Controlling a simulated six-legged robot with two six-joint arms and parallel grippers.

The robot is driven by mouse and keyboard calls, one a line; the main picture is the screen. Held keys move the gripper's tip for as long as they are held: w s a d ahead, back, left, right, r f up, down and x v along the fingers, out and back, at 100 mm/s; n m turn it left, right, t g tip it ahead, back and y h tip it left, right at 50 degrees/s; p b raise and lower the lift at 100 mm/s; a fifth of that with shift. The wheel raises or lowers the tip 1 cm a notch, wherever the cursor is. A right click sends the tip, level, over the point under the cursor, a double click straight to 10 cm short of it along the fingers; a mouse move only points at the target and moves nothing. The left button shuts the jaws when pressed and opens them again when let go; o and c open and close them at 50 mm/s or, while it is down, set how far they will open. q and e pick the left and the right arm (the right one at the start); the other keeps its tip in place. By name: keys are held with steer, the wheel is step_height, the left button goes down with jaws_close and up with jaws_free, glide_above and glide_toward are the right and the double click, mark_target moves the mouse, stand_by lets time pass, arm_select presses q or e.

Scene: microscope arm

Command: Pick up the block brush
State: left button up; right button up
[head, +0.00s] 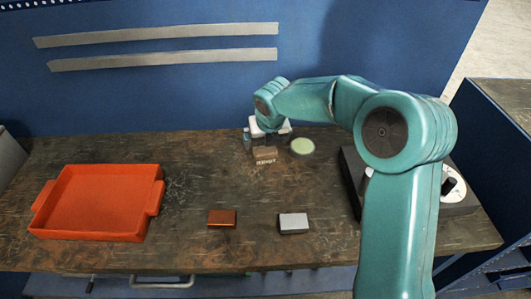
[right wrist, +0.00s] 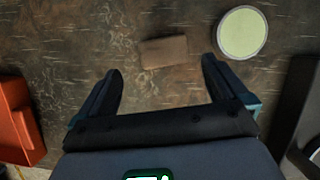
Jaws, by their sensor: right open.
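The block brush (head: 265,155), a small brown wooden block with a pale lower edge, lies toward the back middle of the table. In the right wrist view the brown block (right wrist: 163,51) lies just beyond the fingertips, roughly between their lines. My right gripper (head: 267,138) reaches over the table right behind the brush in the head view. In the right wrist view its two fingers (right wrist: 160,68) are spread wide with nothing between them. The fingers do not appear to touch the brush. My left gripper is not in view.
An orange tray (head: 98,166) stands at the left. A copper-coloured block (head: 222,218) and a grey block (head: 293,223) lie near the front. A pale green disc (head: 302,146) is right of the brush. A black device (head: 351,168) stands at the right, partly hidden by my arm.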

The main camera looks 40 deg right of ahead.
mark_target(265, 150)
steer(key=x, duration=0.2)
steer(key=shift+d+f, duration=0.2)
steer(key=shift+f, duration=0.2)
steer(key=shift+w+f, duration=0.2)
steer(key=shift+f, duration=0.4)
steer(key=x, duration=0.4)
steer(key=shift+d+f, duration=0.1)
steer(key=shift+f, duration=0.15)
steer(key=shift+s+r, duration=0.1)
steer(key=c, duration=0.9)
